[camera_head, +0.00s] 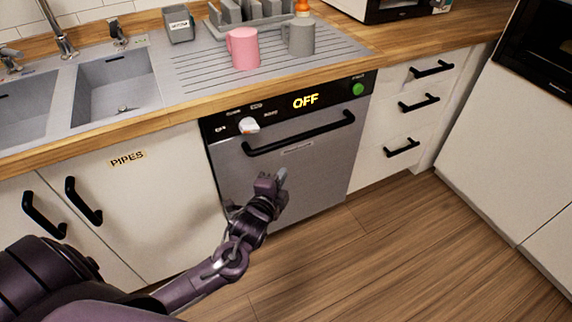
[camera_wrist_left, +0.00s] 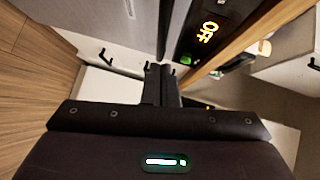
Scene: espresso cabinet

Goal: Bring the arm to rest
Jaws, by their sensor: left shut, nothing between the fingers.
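My left arm comes in from the lower left in the head view. My left gripper (camera_head: 282,176) is in front of the grey dishwasher door (camera_head: 318,172), below its black bar handle (camera_head: 300,134). The left gripper is shut and empty. In the left wrist view its fingers (camera_wrist_left: 160,72) lie together, pointing away, with the dishwasher's "OFF" display (camera_wrist_left: 208,31) to their upper right. I cannot tell whether the fingers touch the door. My right gripper is not in view.
The dishwasher is closed. A pink mug (camera_head: 243,48) and a grey mug (camera_head: 301,38) stand on the drainer above. A cabinet marked "PIPES" (camera_head: 127,190) is at left, drawers (camera_head: 407,125) at right. The wooden floor (camera_head: 390,260) is clear.

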